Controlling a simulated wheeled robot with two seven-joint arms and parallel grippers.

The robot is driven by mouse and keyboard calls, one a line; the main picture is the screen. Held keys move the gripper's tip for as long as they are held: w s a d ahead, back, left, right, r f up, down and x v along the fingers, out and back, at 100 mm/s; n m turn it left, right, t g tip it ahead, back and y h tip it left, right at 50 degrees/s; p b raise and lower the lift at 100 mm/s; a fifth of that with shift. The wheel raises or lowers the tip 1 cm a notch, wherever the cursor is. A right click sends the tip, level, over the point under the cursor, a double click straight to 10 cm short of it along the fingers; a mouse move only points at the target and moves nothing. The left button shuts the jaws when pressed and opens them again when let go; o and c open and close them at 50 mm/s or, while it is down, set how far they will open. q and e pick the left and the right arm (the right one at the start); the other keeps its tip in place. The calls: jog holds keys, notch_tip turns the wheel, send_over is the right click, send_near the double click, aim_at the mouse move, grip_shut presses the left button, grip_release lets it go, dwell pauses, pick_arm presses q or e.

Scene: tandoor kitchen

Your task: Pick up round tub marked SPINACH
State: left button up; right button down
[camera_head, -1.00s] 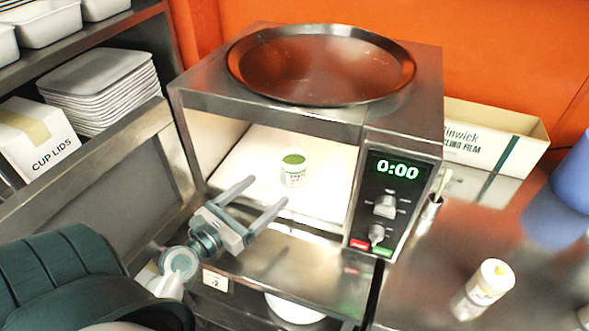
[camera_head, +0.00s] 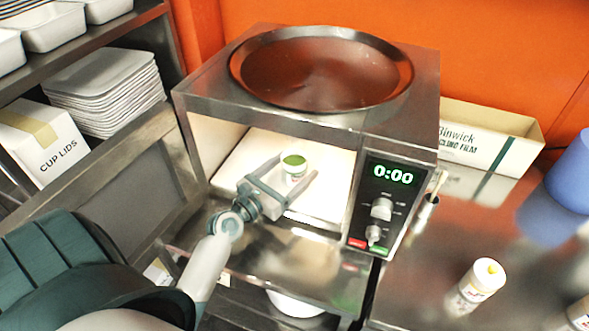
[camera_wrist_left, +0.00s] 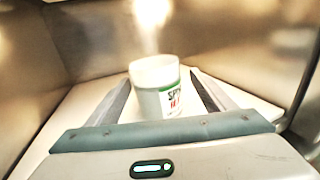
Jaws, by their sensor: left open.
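The round tub marked SPINACH (camera_head: 294,166) is white with a green top and stands upright on the white floor inside the open microwave (camera_head: 300,125). In the left wrist view the tub (camera_wrist_left: 157,90) shows part of its label, "SP", in dark letters with green and red. My left gripper (camera_head: 290,172) is open, with one finger on each side of the tub. In the left wrist view my left gripper (camera_wrist_left: 158,92) shows a gap between the tub and each finger; contact cannot be seen. My right gripper is not in view.
The microwave's walls and roof close in around the gripper. A large round metal tray (camera_head: 320,68) lies on top. A control panel (camera_head: 385,205) reading 0:00 is to the right. A bottle (camera_head: 478,285) stands on the steel counter, and a cup-lids box (camera_head: 42,142) is at left.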

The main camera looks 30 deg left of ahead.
aim_at(302, 158)
pick_arm(q)
jog(key=shift+w+r+p, duration=0.2)
jog(key=shift+w+p, duration=0.1)
jog(key=shift+w, duration=0.15)
jog(key=w+p, duration=0.1)
jog(key=w, duration=0.2)
jog(key=shift+r, duration=0.2)
jog(key=shift+w+f, duration=0.1)
jog(key=shift+w, duration=0.55)
jog(key=c, duration=1.5)
jog(key=shift+o, duration=0.2)
